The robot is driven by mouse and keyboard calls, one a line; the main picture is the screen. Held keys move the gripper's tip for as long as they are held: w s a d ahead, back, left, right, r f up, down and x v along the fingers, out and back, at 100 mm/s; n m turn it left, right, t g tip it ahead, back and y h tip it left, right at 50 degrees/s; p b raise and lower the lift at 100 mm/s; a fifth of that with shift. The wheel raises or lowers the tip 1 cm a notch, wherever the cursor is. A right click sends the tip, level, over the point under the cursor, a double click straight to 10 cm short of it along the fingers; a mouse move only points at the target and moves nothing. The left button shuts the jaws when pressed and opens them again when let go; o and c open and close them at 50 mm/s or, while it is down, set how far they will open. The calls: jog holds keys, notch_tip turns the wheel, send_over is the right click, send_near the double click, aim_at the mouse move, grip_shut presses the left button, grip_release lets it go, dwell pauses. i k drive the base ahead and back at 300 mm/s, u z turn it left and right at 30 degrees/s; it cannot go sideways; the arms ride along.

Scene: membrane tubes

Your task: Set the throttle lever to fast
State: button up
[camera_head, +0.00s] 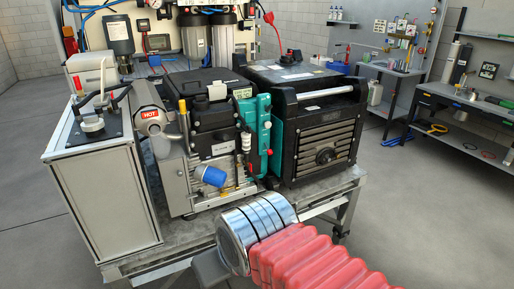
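The engine unit (212,140) stands on the metal bench, with a black top, a ribbed metal front and a teal side part (258,128). A small red knob (270,152) sits on the teal part. A white and black fitting (246,141) stands just left of it. A blue cap (211,175) sticks out from the engine front. I cannot tell which of these is the throttle lever or read its setting. No gripper fingers can be made out. A banded silver cylinder with red bellows fills the lower middle, and I cannot tell whether it is mine.
A black ribbed unit (318,122) stands right of the engine. A grey cabinet (100,185) and a silver cylinder marked HOT (151,114) are on the left. Workbenches (462,101) stand at the back right. The floor (430,215) on the right is clear.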

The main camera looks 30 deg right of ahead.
aim_at(269, 152)
jog(key=z, duration=0.05)
jog(key=i, duration=0.9)
jog(key=z, duration=0.2)
